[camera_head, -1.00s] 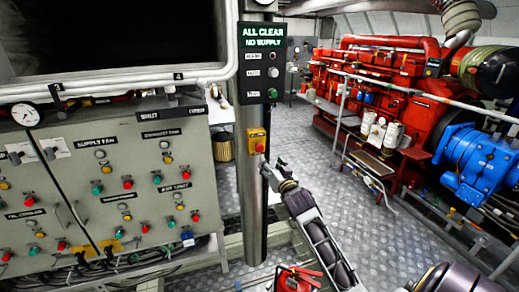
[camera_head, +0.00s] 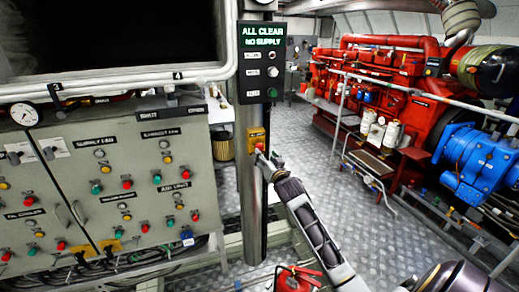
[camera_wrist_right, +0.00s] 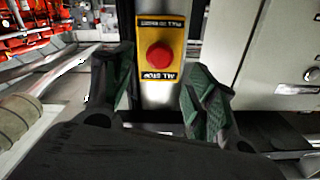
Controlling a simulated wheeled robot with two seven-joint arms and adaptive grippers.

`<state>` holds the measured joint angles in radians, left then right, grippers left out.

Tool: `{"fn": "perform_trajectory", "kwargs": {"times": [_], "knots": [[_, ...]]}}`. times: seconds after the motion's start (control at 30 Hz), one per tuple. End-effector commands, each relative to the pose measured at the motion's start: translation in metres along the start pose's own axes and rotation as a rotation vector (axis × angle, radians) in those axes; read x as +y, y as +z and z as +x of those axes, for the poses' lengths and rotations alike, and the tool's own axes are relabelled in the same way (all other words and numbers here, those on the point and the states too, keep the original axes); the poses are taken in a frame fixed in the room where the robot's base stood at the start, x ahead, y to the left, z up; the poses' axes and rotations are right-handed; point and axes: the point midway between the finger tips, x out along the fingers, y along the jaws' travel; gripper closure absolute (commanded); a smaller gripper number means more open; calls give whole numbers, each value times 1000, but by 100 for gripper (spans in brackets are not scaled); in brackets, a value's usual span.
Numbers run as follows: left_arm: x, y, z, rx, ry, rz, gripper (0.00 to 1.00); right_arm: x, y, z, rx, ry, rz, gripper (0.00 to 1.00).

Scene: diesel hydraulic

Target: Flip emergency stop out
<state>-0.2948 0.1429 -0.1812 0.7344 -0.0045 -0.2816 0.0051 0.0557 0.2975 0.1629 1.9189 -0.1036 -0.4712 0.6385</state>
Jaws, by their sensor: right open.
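The emergency stop is a red round button on a yellow box (camera_head: 257,136), fixed to the metal post below the status sign in the head view. In the right wrist view the red button (camera_wrist_right: 160,57) shows on its yellow plate, which is lettered and appears upside down. My right gripper (camera_head: 264,157) is just below the box in the head view. In the right wrist view its two fingers (camera_wrist_right: 158,88) are spread, with the lower part of the yellow plate between them. Nothing is held, and contact cannot be told. My left gripper is not in view.
A control cabinet (camera_head: 110,185) with several buttons stands left of the post (camera_head: 250,200). The sign (camera_head: 262,62) reads all clear, no supply. A red engine (camera_head: 390,85) and blue machine (camera_head: 473,165) stand behind a railing at right. A red extinguisher-like object (camera_head: 297,277) is low in front.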

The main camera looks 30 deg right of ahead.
Motion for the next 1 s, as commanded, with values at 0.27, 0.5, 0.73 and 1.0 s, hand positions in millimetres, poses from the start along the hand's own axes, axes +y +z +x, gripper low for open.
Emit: {"fn": "perform_trajectory", "kwargs": {"times": [0.27,0.5,0.73,1.0], "knots": [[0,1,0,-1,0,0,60,0,-1,24,1,0,-2,42],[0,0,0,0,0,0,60,0,-1,44,1,0,0,42],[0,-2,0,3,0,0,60,0,-1,62,2,0,-1,42],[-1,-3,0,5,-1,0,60,0,0,78,1,1,-2,42]]}}
